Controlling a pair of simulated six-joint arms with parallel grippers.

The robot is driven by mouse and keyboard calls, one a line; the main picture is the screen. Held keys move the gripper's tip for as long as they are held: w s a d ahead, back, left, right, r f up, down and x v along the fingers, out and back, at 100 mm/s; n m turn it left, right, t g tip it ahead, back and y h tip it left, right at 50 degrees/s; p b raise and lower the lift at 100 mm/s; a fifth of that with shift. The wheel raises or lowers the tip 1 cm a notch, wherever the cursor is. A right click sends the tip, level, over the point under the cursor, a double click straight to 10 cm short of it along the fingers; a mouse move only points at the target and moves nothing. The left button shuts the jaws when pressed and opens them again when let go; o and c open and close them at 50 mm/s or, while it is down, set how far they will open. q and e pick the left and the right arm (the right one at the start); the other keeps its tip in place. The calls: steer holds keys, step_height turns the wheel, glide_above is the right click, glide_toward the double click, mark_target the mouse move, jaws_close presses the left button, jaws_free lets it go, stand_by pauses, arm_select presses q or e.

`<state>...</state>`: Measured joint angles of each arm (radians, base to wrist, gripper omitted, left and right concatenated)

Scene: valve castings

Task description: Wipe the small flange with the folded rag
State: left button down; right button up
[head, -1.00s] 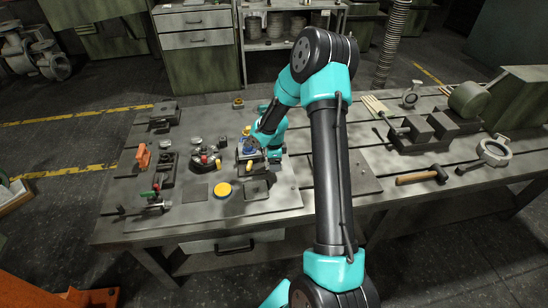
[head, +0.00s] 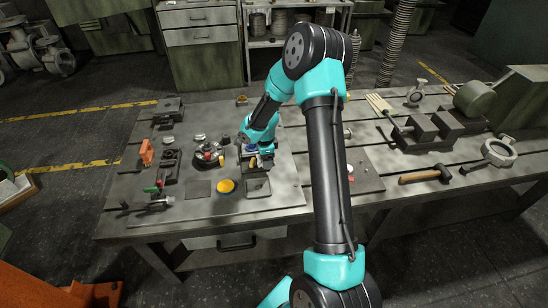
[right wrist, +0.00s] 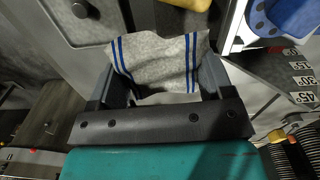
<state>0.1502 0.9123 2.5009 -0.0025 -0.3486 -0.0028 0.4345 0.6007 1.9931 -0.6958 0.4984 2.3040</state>
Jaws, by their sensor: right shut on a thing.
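The folded rag (right wrist: 155,62) is light grey cloth with blue stripes. In the right wrist view it sits between the two fingers of my right gripper (right wrist: 162,82), which is shut on it, and its free end sticks out past them. In the head view my right gripper (head: 256,152) is low over the left half of the bench, beside a blue part. I cannot tell for sure which part is the small flange; a small round metal piece (head: 199,138) lies left of the gripper. Whether the rag touches anything is unclear. My left gripper is not in view.
A red-topped casting (head: 207,153) and a yellow disc (head: 226,186) are close to the right gripper. An orange part (head: 146,152) stands farther left. A hammer (head: 425,175) and a ringed casting (head: 497,152) lie at the right. A blue container (right wrist: 285,18) is close in the wrist view.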

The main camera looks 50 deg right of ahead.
steer(key=w+a+r+n, duration=0.2)
steer(key=w+a+n, duration=0.15)
steer(key=a, duration=0.45)
steer(key=w+a+r+n, duration=0.3)
steer(key=a+n, duration=0.1)
steer(key=a, duration=0.4)
steer(key=w+a+r+n, duration=0.2)
steer(key=w+a+n, duration=0.15)
steer(key=a, duration=0.45)
steer(key=a+r+n, duration=0.3)
steer(key=a+n, duration=0.2)
steer(key=a, duration=0.5)
steer(key=s+a+r+n, duration=0.1)
steer(key=a+r+n, duration=0.2)
steer(key=a, duration=0.7)
steer(key=shift+s+r+n, duration=0.2)
steer(key=shift+r+n, duration=0.15)
steer(key=shift+n, duration=0.65)
steer(key=shift+a, duration=0.15)
